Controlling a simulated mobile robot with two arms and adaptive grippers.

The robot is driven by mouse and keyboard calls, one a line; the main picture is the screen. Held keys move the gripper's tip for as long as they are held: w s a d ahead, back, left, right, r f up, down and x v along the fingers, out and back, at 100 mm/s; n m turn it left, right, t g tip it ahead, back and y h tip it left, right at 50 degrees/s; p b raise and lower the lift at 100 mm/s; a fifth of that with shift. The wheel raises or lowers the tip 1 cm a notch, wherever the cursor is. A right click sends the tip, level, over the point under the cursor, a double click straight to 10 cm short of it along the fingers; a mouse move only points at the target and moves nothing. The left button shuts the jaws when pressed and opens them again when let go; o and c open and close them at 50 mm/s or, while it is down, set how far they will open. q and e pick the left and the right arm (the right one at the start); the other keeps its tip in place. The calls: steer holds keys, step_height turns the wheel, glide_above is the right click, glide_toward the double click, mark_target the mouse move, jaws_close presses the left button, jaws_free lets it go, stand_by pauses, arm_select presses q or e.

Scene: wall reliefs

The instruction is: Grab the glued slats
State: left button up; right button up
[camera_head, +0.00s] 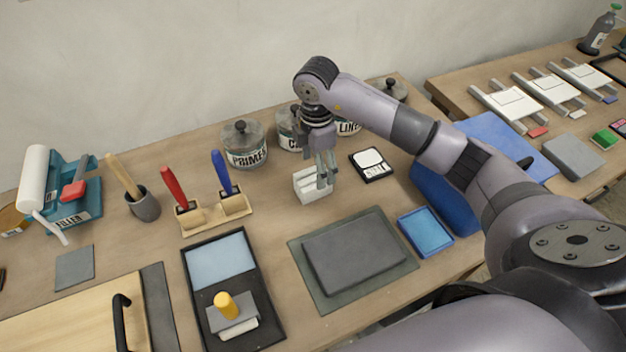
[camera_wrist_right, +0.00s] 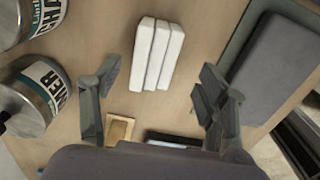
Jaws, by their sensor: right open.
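The glued slats (camera_head: 310,187) are a small white block of three slats side by side on the wooden table, in front of the labelled jars. In the right wrist view the slats (camera_wrist_right: 157,52) lie ahead of the fingertips, roughly centred between them, with a clear gap on each side. My right gripper (camera_head: 325,172) points down at the slats and is open and empty. In the head view its fingers partly cover the right side of the slats. The open fingers also show in the right wrist view (camera_wrist_right: 157,88). My left gripper is not in view.
A dark grey slab on a mat (camera_head: 353,252) lies in front. Bare tabletop surrounds the slats.

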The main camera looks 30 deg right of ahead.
mark_target(313, 177)
steer(key=shift+f, duration=0.7)
steer(key=f, duration=0.1)
steer(key=f+p, duration=0.2)
steer(key=f, duration=0.1)
steer(key=shift+w+a+f, duration=0.1)
steer(key=shift+w+a, duration=0.15)
steer(key=shift+f, duration=0.6)
steer(key=shift+c, duration=0.4)
steer(key=c, duration=1.2)
steer(key=shift+c, duration=0.4)
steer(key=shift+r, duration=0.15)
